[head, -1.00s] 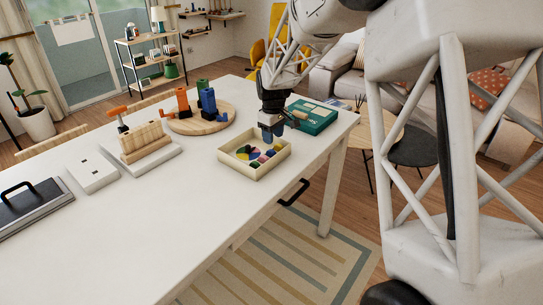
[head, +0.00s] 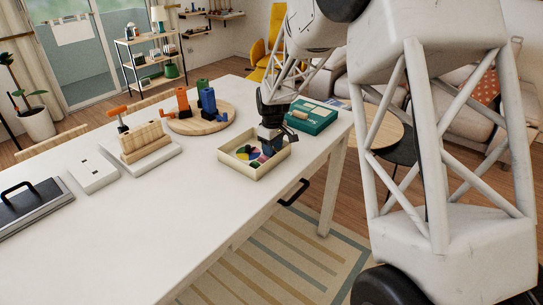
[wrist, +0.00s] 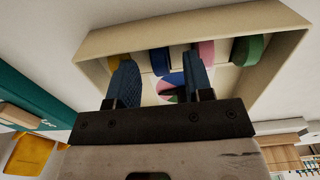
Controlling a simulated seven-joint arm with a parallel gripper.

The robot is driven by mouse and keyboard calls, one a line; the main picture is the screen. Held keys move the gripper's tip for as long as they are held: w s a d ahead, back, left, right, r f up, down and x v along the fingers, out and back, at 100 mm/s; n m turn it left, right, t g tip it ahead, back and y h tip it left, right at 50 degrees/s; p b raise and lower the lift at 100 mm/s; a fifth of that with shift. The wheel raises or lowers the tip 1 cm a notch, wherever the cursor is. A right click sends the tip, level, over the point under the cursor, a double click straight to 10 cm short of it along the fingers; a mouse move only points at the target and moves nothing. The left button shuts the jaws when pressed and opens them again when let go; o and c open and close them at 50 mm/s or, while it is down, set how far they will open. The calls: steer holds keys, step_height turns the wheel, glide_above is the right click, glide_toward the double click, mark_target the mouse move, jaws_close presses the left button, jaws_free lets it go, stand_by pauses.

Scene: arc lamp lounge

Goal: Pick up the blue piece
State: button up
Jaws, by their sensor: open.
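A shallow cream tray (head: 252,172) on the white table holds several small coloured pieces. In the wrist view the tray (wrist: 190,29) fills the upper part. A dark blue piece (wrist: 160,60) lies in it, partly hidden, between the lines of my two fingers. A second blue area (wrist: 171,79) shows nearer, beside pink and green, and I cannot tell its full shape. My gripper (head: 269,149) is low over the right part of the tray, pointing down. In the wrist view its fingers (wrist: 163,80) are apart, with nothing visibly clamped between them.
Yellow (wrist: 112,62), pink (wrist: 206,51) and green (wrist: 246,50) pieces lie near the fingers. A teal box (head: 312,117) stands close behind the tray. A round wooden board (head: 202,125) with orange, blue and green blocks stands to the left.

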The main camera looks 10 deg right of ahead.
steer(key=shift+f, duration=0.6)
steer(key=shift+c, duration=0.3)
jaws_close()
